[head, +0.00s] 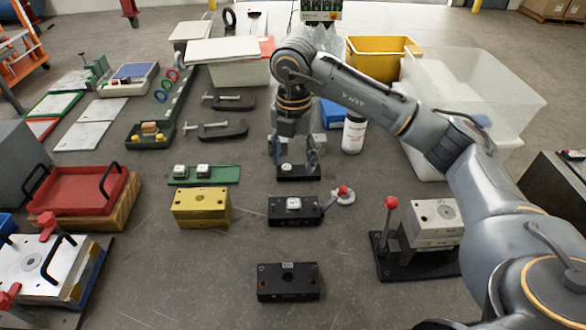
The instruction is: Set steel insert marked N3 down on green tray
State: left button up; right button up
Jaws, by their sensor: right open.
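The green tray (230,174) lies left of centre with two small steel inserts, a left one (180,171) and a right one (203,171), standing on it. A third steel insert (293,204) sits on a black mould base (310,213) at the centre. The markings are too small to read, so I cannot tell which insert is N3. My right gripper (296,160) points down, open, over a small black base (311,174) behind that one. A small light piece shows on this base between the fingers; I cannot tell what it is. My left gripper is not in view.
A yellow block (201,208) stands in front of the tray and a black block (288,282) at the front. A red-knobbed lever (343,190) sits beside the centre base. A white bottle (354,132) stands right of my gripper. A clamp fixture (434,225) is at right.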

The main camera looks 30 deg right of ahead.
aim_at(294, 203)
notch_tip(294, 203, down, 12)
jog(key=p, duration=0.4)
jog(key=shift+s+f, duration=0.1)
jog(key=shift+f, duration=0.1)
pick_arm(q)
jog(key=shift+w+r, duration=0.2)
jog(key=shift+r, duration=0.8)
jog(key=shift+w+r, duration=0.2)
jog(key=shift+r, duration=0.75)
pick_arm(e)
jog(key=shift+f, duration=0.75)
grip_shut()
jog(key=shift+r, duration=0.1)
pick_arm(q)
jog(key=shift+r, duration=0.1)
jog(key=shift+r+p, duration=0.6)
jog(key=shift+p, duration=0.15)
pick_arm(e)
jog(key=shift+r, duration=1)
